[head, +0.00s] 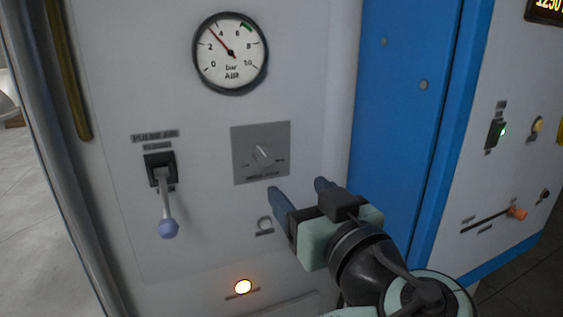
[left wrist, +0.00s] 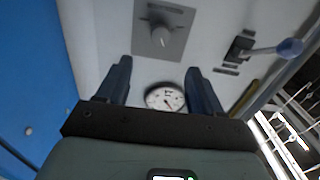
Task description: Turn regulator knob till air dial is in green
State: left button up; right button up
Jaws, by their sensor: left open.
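The round white air dial (head: 230,68) is on the grey panel at the top. Its red needle points up-left, just short of the 4 mark. The green band (head: 245,27) lies to the right, past 6, and the needle is outside it. The regulator knob (head: 262,154) sits on a grey square plate below the dial. My left gripper (head: 297,187) is open and empty, below and right of the knob and apart from it. The left wrist view shows the knob (left wrist: 161,37) beyond the open fingertips (left wrist: 158,68). My right gripper is not in view.
A pulse air lever (head: 167,215) with a blue ball end sticks out left of the knob. A lit orange lamp (head: 243,286) is below. A blue panel (head: 400,110) stands to the right, with more switches (head: 496,133) beyond it.

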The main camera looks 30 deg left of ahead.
aim_at(266, 159)
pick_arm(q)
jog(key=p+x, duration=0.1)
jog(key=x, duration=1.2)
jog(key=shift+p, duration=0.35)
jog(key=c, duration=1.1)
